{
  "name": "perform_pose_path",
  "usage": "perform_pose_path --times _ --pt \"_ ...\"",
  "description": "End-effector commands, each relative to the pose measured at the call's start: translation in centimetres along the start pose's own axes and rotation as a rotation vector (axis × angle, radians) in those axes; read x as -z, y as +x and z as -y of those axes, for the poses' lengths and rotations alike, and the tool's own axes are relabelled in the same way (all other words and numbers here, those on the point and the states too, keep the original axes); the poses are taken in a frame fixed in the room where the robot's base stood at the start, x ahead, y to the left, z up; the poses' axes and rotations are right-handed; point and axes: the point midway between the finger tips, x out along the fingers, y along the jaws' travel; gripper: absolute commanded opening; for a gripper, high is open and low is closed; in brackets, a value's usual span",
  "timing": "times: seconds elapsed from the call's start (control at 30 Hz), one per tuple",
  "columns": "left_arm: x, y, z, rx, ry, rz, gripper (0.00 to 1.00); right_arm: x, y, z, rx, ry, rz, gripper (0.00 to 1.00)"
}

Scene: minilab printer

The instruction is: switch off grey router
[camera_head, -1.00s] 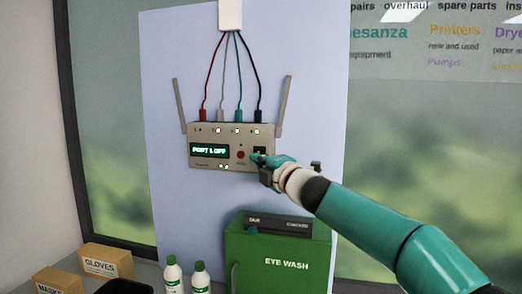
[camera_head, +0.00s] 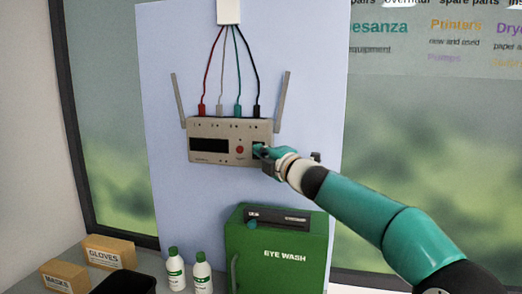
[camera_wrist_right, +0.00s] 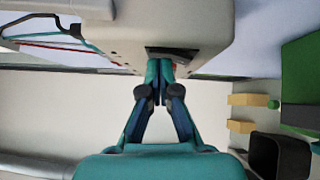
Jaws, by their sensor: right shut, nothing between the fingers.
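The grey router (camera_head: 220,156) hangs on the pale blue board with two antennas. Its display (camera_head: 209,146) is dark and no port lights glow. A red button (camera_head: 240,149) sits right of the display, and a black switch (camera_head: 258,144) sits at the router's right end. My right gripper (camera_head: 262,153) is at that switch and partly covers it. In the right wrist view, the shut, empty fingertips (camera_wrist_right: 159,68) meet the dark switch recess (camera_wrist_right: 172,54) on the router's face (camera_wrist_right: 150,30). My left gripper is not in view.
Red, grey, teal and black cables run from the router up to a white box (camera_head: 229,11). Below are a green eye wash case (camera_head: 283,262), two white bottles with green caps (camera_head: 175,270), cardboard boxes (camera_head: 108,251) and a black bin (camera_head: 124,285).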

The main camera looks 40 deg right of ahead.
Motion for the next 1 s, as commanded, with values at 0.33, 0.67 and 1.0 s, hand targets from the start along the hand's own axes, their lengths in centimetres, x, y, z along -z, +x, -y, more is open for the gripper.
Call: perform_pose_path --times 0.33,0.67,1.0 --pt "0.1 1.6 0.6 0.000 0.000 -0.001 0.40 1.9 -1.4 -0.2 -0.003 0.000 -0.001 0.00" --pt "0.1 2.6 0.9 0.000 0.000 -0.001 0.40 2.5 -7.8 -1.6 -0.002 0.000 0.005 0.00" --pt "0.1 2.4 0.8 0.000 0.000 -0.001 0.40 2.6 -11.8 -2.2 0.000 0.000 0.003 0.00"
